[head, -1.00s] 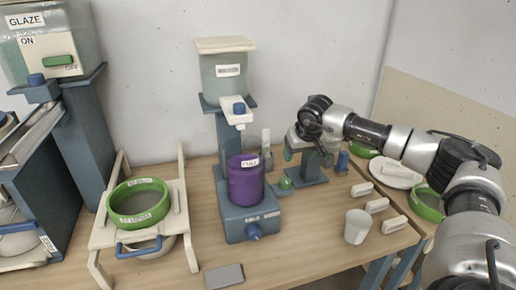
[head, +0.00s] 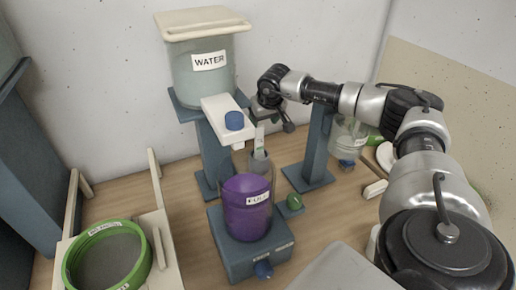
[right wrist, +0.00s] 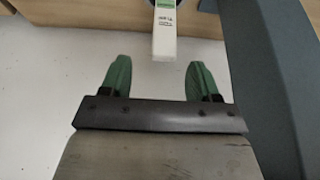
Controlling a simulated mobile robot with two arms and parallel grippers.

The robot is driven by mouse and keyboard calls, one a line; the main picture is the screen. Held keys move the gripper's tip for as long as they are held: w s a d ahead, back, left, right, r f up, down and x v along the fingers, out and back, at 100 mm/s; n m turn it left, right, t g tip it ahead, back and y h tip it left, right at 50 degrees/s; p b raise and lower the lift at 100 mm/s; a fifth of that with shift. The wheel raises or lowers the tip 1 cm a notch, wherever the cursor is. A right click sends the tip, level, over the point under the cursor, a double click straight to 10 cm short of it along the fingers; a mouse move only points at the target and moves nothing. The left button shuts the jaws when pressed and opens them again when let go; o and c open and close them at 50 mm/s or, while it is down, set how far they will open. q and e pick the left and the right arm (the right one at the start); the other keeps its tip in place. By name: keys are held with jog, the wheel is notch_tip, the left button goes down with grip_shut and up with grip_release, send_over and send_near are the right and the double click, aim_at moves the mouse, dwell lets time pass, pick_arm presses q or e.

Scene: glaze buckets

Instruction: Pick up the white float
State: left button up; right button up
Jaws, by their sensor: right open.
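A slim white piece (head: 260,135) that looks like the float stands up out of a clear glass cylinder (head: 259,165) behind the purple vessel. In the right wrist view, a white strip (right wrist: 164,32) with a green band and small print shows just beyond my right gripper (right wrist: 159,75). I take it for the same float. The gripper's green fingers are open, with nothing between them, and the strip is roughly in line with the gap. In the head view my right arm reaches in above the cylinder; its fingers are mostly hidden. My left gripper is not in view.
The purple vessel (head: 246,208) stands on a blue base under the white spout of the WATER tank (head: 205,65). A blue post (head: 318,150) rises close to the right of the cylinder. A green-rimmed sieve (head: 105,255) is at the lower left.

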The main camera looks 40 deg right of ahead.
aim_at(260, 127)
jog(key=shift+a+p+x, duration=0.1)
jog(key=shift+p+x, duration=0.25)
jog(key=shift+x, duration=1.45)
jog(key=shift+a+p+x, duration=0.15)
jog(key=shift+p+x, duration=0.15)
jog(key=shift+x, duration=1.5)
jog(key=shift+r, duration=0.1)
grip_shut()
